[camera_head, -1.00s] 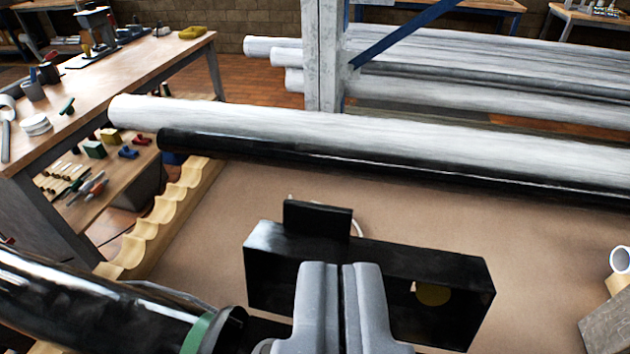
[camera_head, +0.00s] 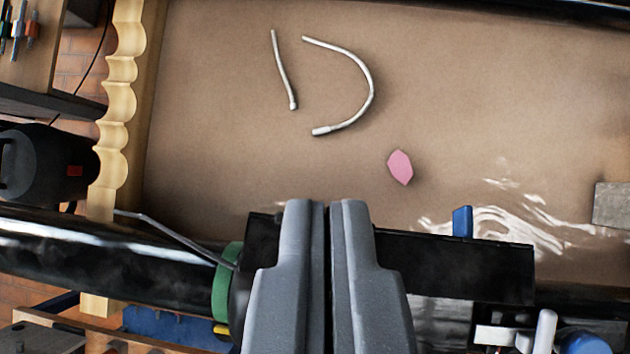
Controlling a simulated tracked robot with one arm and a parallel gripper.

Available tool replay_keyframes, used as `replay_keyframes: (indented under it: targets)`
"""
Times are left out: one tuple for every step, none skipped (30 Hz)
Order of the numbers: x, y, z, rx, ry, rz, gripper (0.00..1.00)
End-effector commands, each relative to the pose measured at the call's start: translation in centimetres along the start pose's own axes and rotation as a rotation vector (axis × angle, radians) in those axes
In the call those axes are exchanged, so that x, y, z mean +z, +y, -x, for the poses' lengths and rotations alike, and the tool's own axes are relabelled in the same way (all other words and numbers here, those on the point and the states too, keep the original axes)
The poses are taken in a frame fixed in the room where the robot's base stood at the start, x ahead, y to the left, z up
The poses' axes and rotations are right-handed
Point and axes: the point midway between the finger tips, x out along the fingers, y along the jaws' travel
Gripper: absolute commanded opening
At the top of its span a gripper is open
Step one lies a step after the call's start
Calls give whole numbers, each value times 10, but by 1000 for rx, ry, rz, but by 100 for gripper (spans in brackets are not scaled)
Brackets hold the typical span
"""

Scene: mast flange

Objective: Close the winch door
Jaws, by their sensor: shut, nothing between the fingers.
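A black box-like housing (camera_head: 455,262) sits at the end of the black mast tube (camera_head: 110,260), low in the view. I cannot single out the winch door on it; a black piece at its left end (camera_head: 263,232) is partly behind my fingers. A small blue tab (camera_head: 462,222) stands at the housing's far edge. My gripper (camera_head: 326,205) points up the picture, in front of the housing's left half and hiding it. Its grey fingers are together and empty. I cannot tell whether they touch the housing.
A green ring (camera_head: 226,283) circles the tube's end. Beyond lies brown covering with a pink piece (camera_head: 400,167), a curved grey rod (camera_head: 367,98) and a straighter one (camera_head: 285,70). A scalloped wooden rack (camera_head: 115,110) stands left. White and blue fittings (camera_head: 545,330) sit lower right.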

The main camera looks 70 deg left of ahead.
Motion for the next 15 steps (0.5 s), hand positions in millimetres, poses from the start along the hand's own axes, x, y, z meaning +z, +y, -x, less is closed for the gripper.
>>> replay_keyframes:
  targets:
    - [-10,-2,-2,5,-36,-5,0]
    - [-11,-2,-6,9,-60,-9,0]
    - [-13,-2,-12,13,-89,-14,0]
    - [-15,-3,-16,16,-109,-18,0]
    - [-16,-3,-19,20,-133,-21,0]
    - [-16,-3,-26,25,-165,-25,0]
    - [-18,-3,-29,28,-183,-29,0]
    - [-18,-4,-32,32,-204,-32,0]
    - [-17,-4,-38,38,-238,-38,0]
    - [-18,-4,-42,42,-259,-41,0]
    - [-18,-4,-44,46,-277,-45,0]
    - [-17,-4,-49,52,-309,-49,0]
    - [-15,-4,-54,56,-331,-52,0]
    - [-15,-4,-56,60,-349,-55,0]
    - [-14,-4,-59,65,-373,-59,0]
